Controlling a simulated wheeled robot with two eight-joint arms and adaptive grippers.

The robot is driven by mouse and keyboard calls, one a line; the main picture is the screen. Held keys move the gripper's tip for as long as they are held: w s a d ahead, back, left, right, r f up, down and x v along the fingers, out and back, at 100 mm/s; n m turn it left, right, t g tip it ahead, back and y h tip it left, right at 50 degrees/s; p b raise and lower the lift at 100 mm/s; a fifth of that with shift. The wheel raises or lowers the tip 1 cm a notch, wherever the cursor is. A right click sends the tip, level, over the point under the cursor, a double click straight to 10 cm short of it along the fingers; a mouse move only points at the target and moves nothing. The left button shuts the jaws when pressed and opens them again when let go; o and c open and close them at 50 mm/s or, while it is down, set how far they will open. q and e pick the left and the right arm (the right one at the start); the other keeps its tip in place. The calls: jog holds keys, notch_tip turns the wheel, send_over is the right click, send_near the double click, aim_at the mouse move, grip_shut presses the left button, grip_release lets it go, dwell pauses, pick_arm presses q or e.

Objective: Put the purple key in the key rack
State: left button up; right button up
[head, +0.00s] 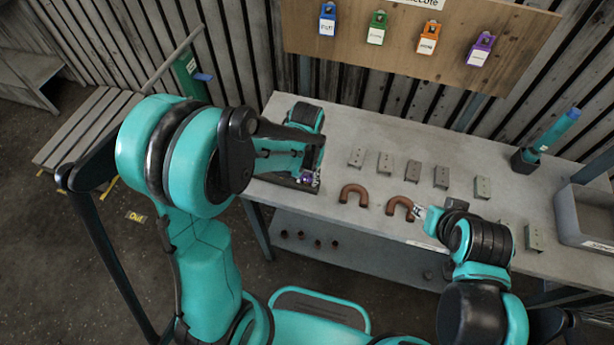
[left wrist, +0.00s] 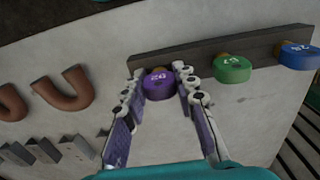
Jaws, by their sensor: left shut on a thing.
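The purple key (left wrist: 158,84) has a round head with white markings. In the left wrist view it sits between the fingertips of my left gripper (left wrist: 160,80), which is shut on it. The key rack (left wrist: 215,45) is a dark grey bar right behind the key; I cannot tell whether the key is seated in it. A green key (left wrist: 232,68) and a blue key (left wrist: 298,55) are at the rack, to the right. In the head view my left gripper (head: 308,178) is at the table's left end, largely hidden by my arm. My right gripper (head: 420,213) is beside a brown pipe bend.
Two brown pipe bends (head: 354,193) and several small metal blocks (head: 413,170) stand on the grey table (head: 330,130). Blue, green, orange and purple padlocks (head: 480,48) hang on a wooden board (head: 395,45) behind. A grey bin (head: 588,220) is at the right.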

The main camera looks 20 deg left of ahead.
pick_arm(q)
jog(key=shift+s+d+f, duration=0.15)
jog(key=shift+s+f, duration=0.15)
jog(key=shift+f, duration=0.1)
jog(key=shift+c, duration=0.4)
jog(key=o, duration=1.2)
jog(key=shift+f, duration=0.1)
jog(key=shift+o, duration=0.2)
jog(key=shift+w+f, duration=0.1)
jog(key=shift+w, duration=0.15)
jog(key=shift+r, duration=0.2)
